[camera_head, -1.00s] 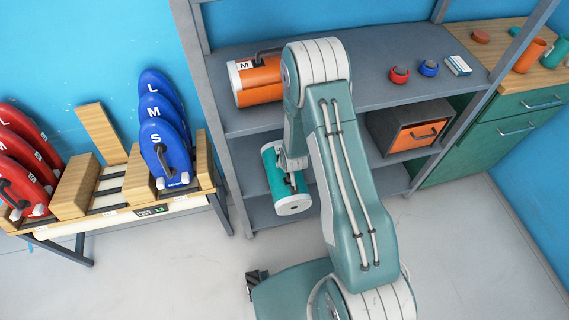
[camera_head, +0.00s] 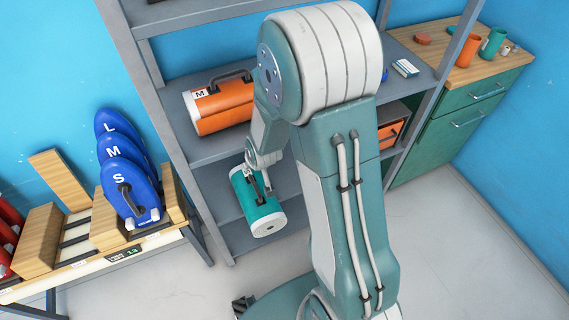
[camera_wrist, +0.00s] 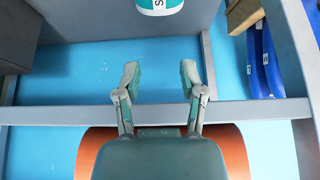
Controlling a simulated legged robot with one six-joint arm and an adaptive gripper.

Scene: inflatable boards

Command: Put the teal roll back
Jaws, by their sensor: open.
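The teal roll (camera_head: 258,205) lies on a lower level of the grey shelf, its white end sticking out toward the front. In the wrist view only a white end marked S with a teal rim (camera_wrist: 160,5) shows, at the top edge. My gripper (camera_wrist: 159,76) is open, with nothing between its fingers, and the roll's visible end is beyond the fingertips. In the head view my wrist overlaps the roll's upper side and partly hides its dark handle; I cannot tell there whether they touch.
An orange roll marked M (camera_head: 222,105) lies on the shelf level above. A rack with blue S, M and L boards (camera_head: 130,190) stands left. A green cabinet (camera_head: 455,120) with cups is at right. The grey shelf post (camera_head: 165,130) stands left of the roll.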

